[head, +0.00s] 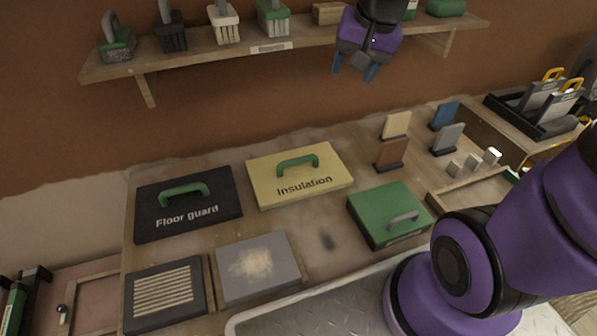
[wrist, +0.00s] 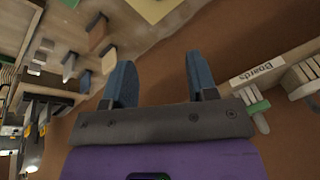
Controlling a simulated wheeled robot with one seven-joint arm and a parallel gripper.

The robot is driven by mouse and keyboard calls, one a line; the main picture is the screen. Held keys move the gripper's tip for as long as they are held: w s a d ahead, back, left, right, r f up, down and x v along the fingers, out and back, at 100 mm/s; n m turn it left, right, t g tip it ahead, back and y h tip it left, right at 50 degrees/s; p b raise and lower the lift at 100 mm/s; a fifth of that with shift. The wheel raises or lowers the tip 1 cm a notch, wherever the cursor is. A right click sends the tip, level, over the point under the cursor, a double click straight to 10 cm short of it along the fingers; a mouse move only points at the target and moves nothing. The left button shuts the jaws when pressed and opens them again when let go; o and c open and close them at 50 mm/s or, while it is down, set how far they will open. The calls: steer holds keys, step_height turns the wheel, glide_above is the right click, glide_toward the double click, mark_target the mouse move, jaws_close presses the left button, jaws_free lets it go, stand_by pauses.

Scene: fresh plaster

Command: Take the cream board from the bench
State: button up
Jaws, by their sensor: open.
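A pale cream-yellow board (head: 268,192) marked "Insulation", with a green handle (head: 298,160), lies flat at the back middle of the bench (head: 314,215). Part of a pale yellow surface also shows at the top of the wrist view (wrist: 152,8). A small cream upright piece (head: 396,125) stands further right, behind a brown one (head: 390,154). My gripper (head: 354,70) is in the air in front of the shelf, above the bench and apart from both cream things. Its two blue fingers are spread with nothing between them in the wrist view (wrist: 158,68).
A black "Floor guard" board (head: 150,227) lies left of the cream-yellow one, a green case (head: 375,212) right. A grey board (head: 285,282) and slatted panel (head: 130,312) lie in front. Small blue and grey uprights stand right. The shelf (head: 190,58) holds several brushes.

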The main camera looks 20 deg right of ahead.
steer(key=w+f+m+g+y, duration=0.15)
steer(key=w+f+m, duration=0.35)
steer(key=w+f, duration=0.6)
steer(key=m+y, duration=0.2)
steer(key=m, duration=0.5)
glide_toward(301, 158)
steer(key=f, duration=0.1)
steer(key=x, duration=1)
steer(key=shift+w+a, duration=0.15)
steer(key=shift+a, duration=0.1)
steer(key=shift+f, duration=0.25)
jaws_close()
